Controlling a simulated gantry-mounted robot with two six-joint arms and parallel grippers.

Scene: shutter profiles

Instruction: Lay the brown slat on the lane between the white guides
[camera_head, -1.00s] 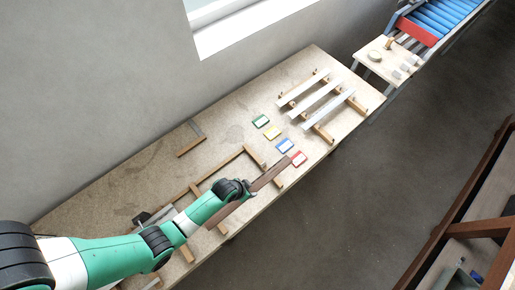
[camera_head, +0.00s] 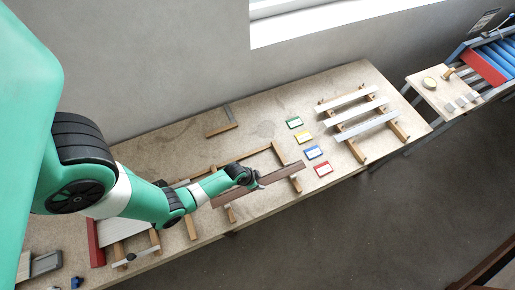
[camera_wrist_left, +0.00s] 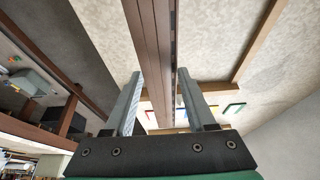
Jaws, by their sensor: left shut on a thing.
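The brown slat (camera_head: 283,174) is long and narrow, held by my left gripper (camera_head: 257,184) near its middle, over the wooden frame on the table. In the left wrist view, the slat (camera_wrist_left: 154,45) runs between the two fingers of the left gripper (camera_wrist_left: 158,88), which is shut on it. White guide strips (camera_head: 352,110) lie parallel across wooden rails at the right of the table, apart from the slat, with lanes between them. The gripper hides part of the slat. I cannot tell the slat's exact height above the frame. My right gripper is not in view.
Green (camera_head: 294,122), yellow (camera_head: 304,137), blue (camera_head: 313,152) and red (camera_head: 323,169) cards lie in a row between slat and guides. A small wooden square (camera_head: 222,129) lies near the wall. A side table (camera_head: 437,99) stands beyond the right end.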

